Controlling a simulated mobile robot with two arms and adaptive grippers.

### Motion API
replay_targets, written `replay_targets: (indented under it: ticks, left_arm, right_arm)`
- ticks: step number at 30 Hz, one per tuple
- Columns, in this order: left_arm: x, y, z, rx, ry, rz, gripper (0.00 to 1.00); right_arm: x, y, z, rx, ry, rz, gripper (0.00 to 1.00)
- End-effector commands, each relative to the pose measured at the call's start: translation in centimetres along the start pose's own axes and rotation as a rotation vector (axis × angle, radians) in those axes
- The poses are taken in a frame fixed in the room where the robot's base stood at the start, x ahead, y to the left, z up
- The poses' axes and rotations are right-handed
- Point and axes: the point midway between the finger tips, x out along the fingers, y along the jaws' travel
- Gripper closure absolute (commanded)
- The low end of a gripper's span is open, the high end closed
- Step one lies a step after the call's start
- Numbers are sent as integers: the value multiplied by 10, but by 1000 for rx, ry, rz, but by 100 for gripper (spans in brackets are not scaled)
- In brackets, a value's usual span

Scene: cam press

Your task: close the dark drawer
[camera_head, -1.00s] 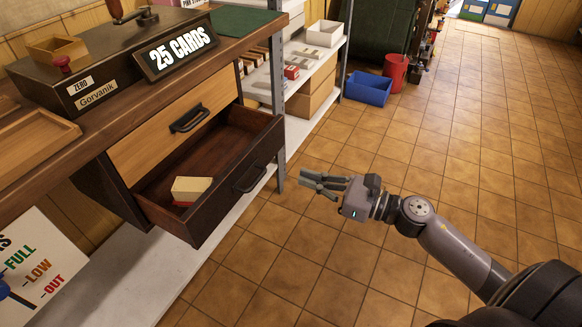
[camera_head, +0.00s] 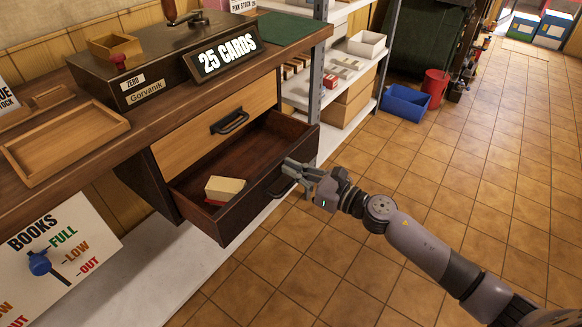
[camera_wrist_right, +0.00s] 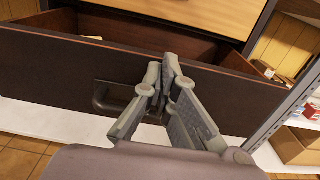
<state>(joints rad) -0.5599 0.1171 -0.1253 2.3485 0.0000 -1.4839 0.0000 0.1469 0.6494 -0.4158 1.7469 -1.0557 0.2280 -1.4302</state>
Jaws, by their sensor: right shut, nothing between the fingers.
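The dark drawer (camera_head: 240,207) is pulled out below a light wood drawer (camera_head: 215,120) that is closed. Inside it lies a cream block (camera_head: 224,187) with a red edge below it. My right gripper (camera_head: 288,165) is shut and empty, with its fingertips at the dark drawer's front near its handle. In the right wrist view the shut fingers (camera_wrist_right: 165,72) point at the drawer front (camera_wrist_right: 50,75), just right of the dark handle (camera_wrist_right: 115,100). I cannot tell whether they touch the front. My left gripper is not in view.
The workbench above holds a "25 CARDS" sign (camera_head: 226,58) and a wooden tray (camera_head: 65,143). A grey shelf post (camera_head: 317,80) stands just right of the drawer. A blue bin (camera_head: 406,103) and red bucket (camera_head: 434,88) stand farther back. The tiled floor at right is clear.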

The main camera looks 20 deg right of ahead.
Motion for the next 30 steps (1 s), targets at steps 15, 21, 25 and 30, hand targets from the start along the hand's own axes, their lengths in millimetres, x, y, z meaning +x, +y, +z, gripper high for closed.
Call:
replay_targets:
  ticks: [15, 21, 25, 30]
  left_arm:
    - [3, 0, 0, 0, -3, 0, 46]
    - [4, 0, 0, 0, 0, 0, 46]
    - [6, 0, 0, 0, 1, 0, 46]
    - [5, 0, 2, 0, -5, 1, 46]
  right_arm:
    - [7, 0, 0, 0, 0, 0, 100]
    - [26, 0, 1, 0, -2, 0, 100]
    - [50, 0, 2, -2, -4, 1, 100]
    - [88, 0, 1, -1, -3, 1, 100]
